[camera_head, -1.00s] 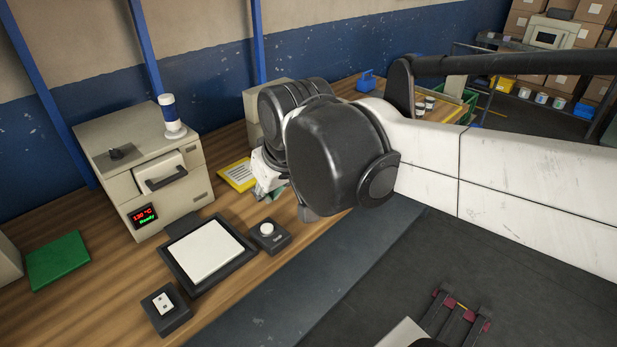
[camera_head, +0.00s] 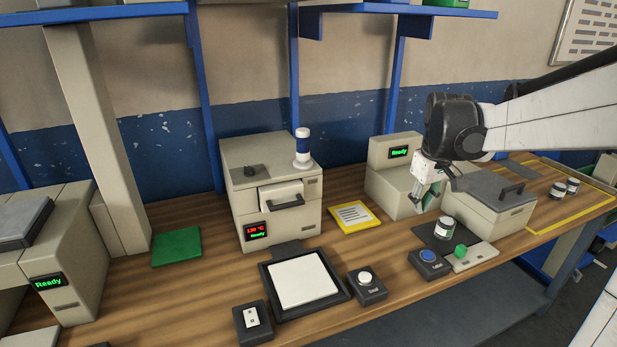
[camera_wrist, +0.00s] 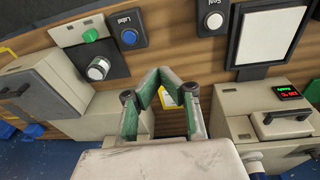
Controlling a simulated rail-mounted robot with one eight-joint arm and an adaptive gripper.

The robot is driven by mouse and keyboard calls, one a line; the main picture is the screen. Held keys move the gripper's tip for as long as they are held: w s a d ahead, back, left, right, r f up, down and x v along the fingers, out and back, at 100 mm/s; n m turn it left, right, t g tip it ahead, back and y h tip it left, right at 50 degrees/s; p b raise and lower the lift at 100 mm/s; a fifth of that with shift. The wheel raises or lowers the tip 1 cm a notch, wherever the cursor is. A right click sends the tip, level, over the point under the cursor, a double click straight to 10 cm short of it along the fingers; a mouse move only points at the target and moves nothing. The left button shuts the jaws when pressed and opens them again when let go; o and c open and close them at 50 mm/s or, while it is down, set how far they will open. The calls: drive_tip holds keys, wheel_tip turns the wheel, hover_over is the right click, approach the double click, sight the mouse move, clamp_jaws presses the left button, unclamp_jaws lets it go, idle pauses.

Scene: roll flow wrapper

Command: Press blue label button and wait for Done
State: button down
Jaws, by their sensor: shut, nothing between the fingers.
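The blue button (camera_head: 428,256) sits on a small dark box at the bench's front edge, right of centre. In the wrist view the blue button (camera_wrist: 130,37) is at upper left, with the word Label on its box. My gripper (camera_head: 418,208) is shut and empty, above and behind the button, apart from it. In the wrist view my green-padded fingers (camera_wrist: 158,72) meet in the middle, below and right of the button. A display (camera_head: 399,152) on the beige machine behind the gripper reads Ready in green.
A white-labelled jar (camera_head: 444,228) stands on a dark pad behind the buttons. A green button (camera_head: 460,251) is right of the blue one, and a white button (camera_head: 366,277) is left. A lidded beige box (camera_head: 490,204) stands close right of the gripper.

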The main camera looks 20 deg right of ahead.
drive_tip(key=g, duration=0.2)
hover_over(429, 254)
drive_tip(key=shift+n+y, duration=0.3)
drive_tip(key=shift+y, duration=0.1)
wheel_tip(429, 254, down, 5)
drive_tip(key=shift+f, duration=0.1)
wheel_tip(429, 254, down, 14)
idle(0.5)
drive_tip(key=shift+a+f+b, duration=0.1)
drive_tip(key=shift+f+b, duration=0.85)
drive_tip(key=shift+b, duration=0.2)
drive_tip(key=shift+r, duration=0.1)
wheel_tip(429, 254, up, 14)
drive_tip(key=p, duration=0.2)
